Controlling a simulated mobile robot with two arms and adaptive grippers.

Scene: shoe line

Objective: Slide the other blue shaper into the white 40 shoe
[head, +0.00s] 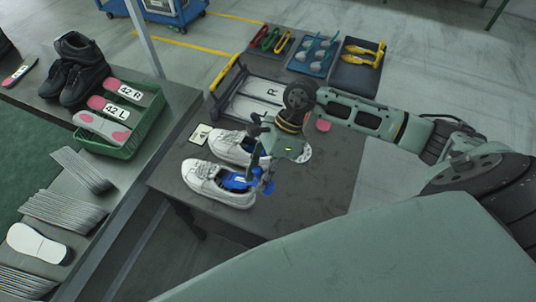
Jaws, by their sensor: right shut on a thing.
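Two white shoes stand side by side on the dark table. The near white shoe (208,184) points left, and the far white shoe (228,147) is partly covered by my right gripper and arm. A blue shaper (235,182) shows at the opening of the near shoe. My right gripper (262,180) points down over the heel end of the near shoe and is shut on the blue shaper. The fingers hide part of it, so how deep it sits is unclear. My left gripper is not in view.
A small card (201,134) lies left of the shoes. A rack marked R (241,85) stands behind them. Blue (297,68) and dark (345,77) trays hold tools at the back. A green crate (125,152) sits on the left bench. The table's front right is clear.

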